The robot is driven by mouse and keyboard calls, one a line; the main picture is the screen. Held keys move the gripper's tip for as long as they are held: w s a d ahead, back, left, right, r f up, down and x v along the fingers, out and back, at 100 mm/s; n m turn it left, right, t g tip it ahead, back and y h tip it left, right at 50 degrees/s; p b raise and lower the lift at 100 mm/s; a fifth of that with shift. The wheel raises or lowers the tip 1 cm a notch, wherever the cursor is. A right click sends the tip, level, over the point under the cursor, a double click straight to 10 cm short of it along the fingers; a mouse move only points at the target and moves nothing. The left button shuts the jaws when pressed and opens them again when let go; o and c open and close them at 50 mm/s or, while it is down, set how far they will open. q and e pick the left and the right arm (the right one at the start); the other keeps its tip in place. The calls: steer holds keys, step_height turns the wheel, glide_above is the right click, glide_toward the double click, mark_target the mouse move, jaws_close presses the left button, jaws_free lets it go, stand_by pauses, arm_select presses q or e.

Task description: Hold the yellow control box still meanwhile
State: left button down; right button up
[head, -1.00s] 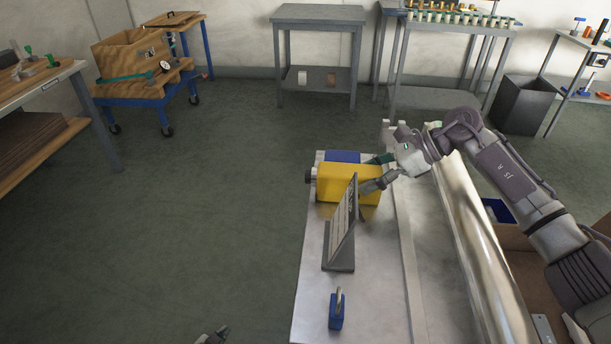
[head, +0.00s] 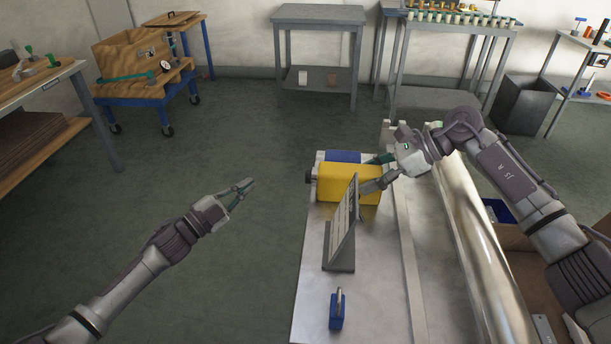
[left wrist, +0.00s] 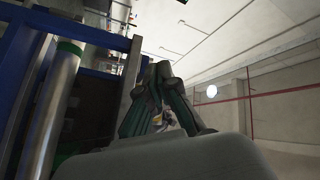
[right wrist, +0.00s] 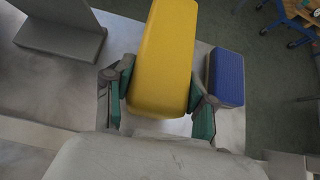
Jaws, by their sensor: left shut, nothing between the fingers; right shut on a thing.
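The yellow control box (head: 335,183) lies on the metal bench top, partly hidden behind a grey angled plate in the head view. My right gripper (head: 380,172) reaches it from the right. In the right wrist view the yellow box (right wrist: 165,55) sits between the two fingers of my right gripper (right wrist: 162,105), which is shut on it. My left gripper (head: 247,187) is shut and empty, held over the floor to the left of the bench. In the left wrist view its fingers (left wrist: 160,85) show against the wall and ceiling.
A blue block (head: 343,156) lies just beyond the yellow box. The grey angled plate (head: 342,225) stands in front of it. A blue padlock-like piece (head: 337,311) lies nearer on the bench (head: 310,290). A long shiny roller (head: 475,230) runs along the right. Open floor lies left.

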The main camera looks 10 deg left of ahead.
mark_target(309, 176)
arm_select(q)
steer(key=r+m, duration=0.1)
steer(key=d+r+h, duration=0.1)
steer(key=r, duration=0.1)
steer(key=s+r+m+g+h, duration=0.1)
steer(key=shift+d+r+m, duration=0.3)
steer(key=shift+d+r, duration=0.05)
steer(key=shift+r, duration=0.05)
steer(key=d, duration=0.8)
steer(key=shift+d, duration=0.4)
stand_by(1.0)
steer(key=shift+d, duration=0.4)
